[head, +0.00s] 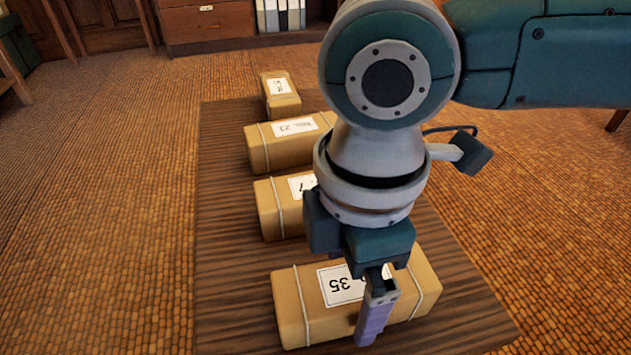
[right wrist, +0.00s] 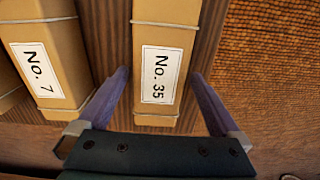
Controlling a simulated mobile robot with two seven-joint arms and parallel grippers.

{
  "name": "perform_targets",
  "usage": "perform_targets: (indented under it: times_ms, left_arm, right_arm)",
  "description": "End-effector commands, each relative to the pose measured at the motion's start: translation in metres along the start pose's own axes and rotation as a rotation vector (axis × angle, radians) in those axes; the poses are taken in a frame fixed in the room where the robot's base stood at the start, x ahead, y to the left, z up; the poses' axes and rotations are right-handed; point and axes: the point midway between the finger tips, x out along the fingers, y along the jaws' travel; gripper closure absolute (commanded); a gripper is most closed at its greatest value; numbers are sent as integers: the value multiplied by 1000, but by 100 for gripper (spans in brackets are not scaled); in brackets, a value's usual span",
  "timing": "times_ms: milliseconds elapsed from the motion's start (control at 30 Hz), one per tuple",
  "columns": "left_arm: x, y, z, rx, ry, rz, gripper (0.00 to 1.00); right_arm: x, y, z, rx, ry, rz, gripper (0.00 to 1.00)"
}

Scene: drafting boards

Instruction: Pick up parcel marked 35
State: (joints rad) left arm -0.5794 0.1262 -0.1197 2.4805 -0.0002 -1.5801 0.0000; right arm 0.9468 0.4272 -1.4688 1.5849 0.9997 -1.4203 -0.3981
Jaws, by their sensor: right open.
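The parcel marked 35 (head: 300,311) is a tan box with pale string and a white label, lying on a dark wooden board nearest me in the head view. In the right wrist view the No. 35 parcel (right wrist: 167,28) lies between the two fingers. My right gripper (head: 372,320) is above the parcel, in front of part of it and its label. In the right wrist view my right gripper (right wrist: 160,88) is open, with a purple finger on each side of the parcel and gaps between. I cannot tell whether the fingertips reach down beside it. My left gripper is not in view.
The No. 7 parcel (head: 266,211) lies just behind, partly hidden by my arm; it is left in the wrist view (right wrist: 36,63). The No. 23 parcel (head: 257,148) and a smaller parcel (head: 285,103) lie farther back. The board (head: 226,260) is bare at left.

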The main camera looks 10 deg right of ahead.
Motion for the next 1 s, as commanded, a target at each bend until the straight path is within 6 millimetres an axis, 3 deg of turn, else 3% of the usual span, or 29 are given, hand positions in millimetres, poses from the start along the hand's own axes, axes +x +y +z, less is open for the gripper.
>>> perform_targets:
  times_ms: [33,133,400,1000]
  left_arm:
    - [14,1,5,0,0,0,100]
    - [23,1,7,-1,0,1,100]
    - [21,3,7,-7,0,6,100]
    - [21,3,7,-9,0,7,100]
  right_arm:
    - [16,2,2,2,-2,1,0]
    - [29,1,1,0,-1,0,0]
    - [29,1,1,0,0,0,1]
    - [29,1,1,0,0,0,69]
